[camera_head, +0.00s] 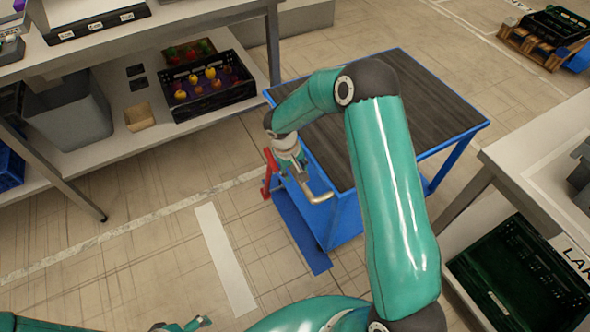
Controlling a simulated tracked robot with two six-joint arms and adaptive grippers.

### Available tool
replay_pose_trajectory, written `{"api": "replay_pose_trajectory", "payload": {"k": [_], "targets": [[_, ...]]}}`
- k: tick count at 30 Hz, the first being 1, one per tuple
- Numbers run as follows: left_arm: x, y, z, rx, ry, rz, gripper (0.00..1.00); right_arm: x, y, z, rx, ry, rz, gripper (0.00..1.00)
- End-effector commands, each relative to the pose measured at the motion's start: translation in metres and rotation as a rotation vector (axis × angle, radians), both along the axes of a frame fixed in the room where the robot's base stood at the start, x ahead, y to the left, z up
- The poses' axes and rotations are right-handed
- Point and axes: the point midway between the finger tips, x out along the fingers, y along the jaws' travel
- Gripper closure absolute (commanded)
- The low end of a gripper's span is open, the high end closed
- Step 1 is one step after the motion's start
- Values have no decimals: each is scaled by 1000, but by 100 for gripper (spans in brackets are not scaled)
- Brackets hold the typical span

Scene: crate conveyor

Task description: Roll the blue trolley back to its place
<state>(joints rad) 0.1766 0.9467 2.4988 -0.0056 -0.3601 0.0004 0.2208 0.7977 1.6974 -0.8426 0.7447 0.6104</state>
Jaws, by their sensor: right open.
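The blue trolley (438,142) stands on the floor in the upper middle, with a dark ribbed top and blue rim and legs. My right arm crosses in front of it and hides part of its top and near side. A small red part (268,176) shows at the trolley's left corner.
A blue strip (298,228) and a white strip (226,260) lie on the floor left of the trolley. A shelf (130,140) with a black fruit crate (180,108) stands left. A bench (530,160) with a green crate (520,275) stands right. The floor at lower left is mostly clear.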

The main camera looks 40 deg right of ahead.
Motion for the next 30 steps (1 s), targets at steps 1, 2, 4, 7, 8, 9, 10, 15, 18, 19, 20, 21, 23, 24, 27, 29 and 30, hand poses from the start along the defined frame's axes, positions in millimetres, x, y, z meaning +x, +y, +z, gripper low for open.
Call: {"api": "replay_pose_trajectory", "payload": {"k": [1,2,4,7,8,9,10,15,18,19,20,21,23,24,27,29,30], "targets": [[0,0,0,0,0,0,11,0,0,0,0,0,0,52],[0,0,0,0,0,0,11,0,0,0,0,0,0,57],[0,0,0,0,0,0,11,0,0,0,0,0,0,69],[0,0,0,0,0,0,11,0,0,0,0,0,0,86],[0,0,0,0,0,0,11,0,0,0,0,0,0,91],[0,0,0,0,0,0,11,0,0,0,0,0,0,98],[0,0,0,0,0,0,11,0,0,0,0,0,0,100],[0,0,0,0,0,0,11,0,0,0,0,0,0,100],[0,0,0,0,0,0,11,0,0,0,0,0,0,100],[0,0,0,0,0,0,11,0,0,0,0,0,0,100],[0,0,0,0,0,0,11,0,0,0,0,0,0,100],[0,0,0,0,0,0,11,0,-1,0,0,0,1,100],[0,0,-1,0,0,0,11,0,-3,0,0,0,1,100],[0,0,-1,0,0,0,11,0,-5,0,0,0,2,100],[0,0,-3,0,0,0,11,0,-15,0,-2,1,7,100],[0,0,-5,0,0,0,11,1,-23,-1,-3,0,12,100],[0,0,-6,0,0,0,11,2,-29,-1,-4,-1,18,100]]}}
